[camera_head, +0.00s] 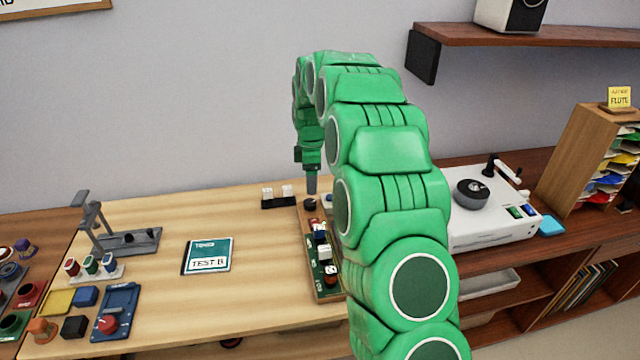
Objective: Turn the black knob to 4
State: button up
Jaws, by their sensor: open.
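A small dark round knob (310,204), which looks black, sits at the far end of a narrow wooden board (303,235) on the table. Its markings and its setting are too small to read. My gripper (311,188) points down just above this knob. It is open, though its fingers look narrow from here, and I cannot tell whether they touch the knob or stand around it. My green arm covers the right part of the board.
A green circuit panel (314,268) with several small parts lies on the board. A teal "TEST B" booklet (208,255) and a grey stand (133,242) are to the left. A white turntable (480,232) stands at right. Bare table lies between booklet and board.

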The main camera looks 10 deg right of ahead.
jog(key=s+r+m, duration=0.2)
jog(key=s+r, duration=0.2)
jog(key=s, duration=0.3)
jog(key=s+r+m, duration=0.2)
jog(key=s+r, duration=0.2)
jog(key=s, duration=0.3)
jog(key=shift+s+a+r+m, duration=0.2)
jog(key=shift+r+m, duration=0.1)
jog(key=shift+r, duration=0.1)
dwell(0.4)
jog(key=s+d+r+m+g, duration=0.1)
jog(key=s+m, duration=1)
jog(key=s, duration=2.7)
jog(key=shift+d+r+m, duration=0.4)
jog(key=shift+d+r, duration=0.1)
jog(key=shift+r, duration=0.15)
jog(key=shift+w, duration=0.1)
jog(key=shift+c, duration=0.2)
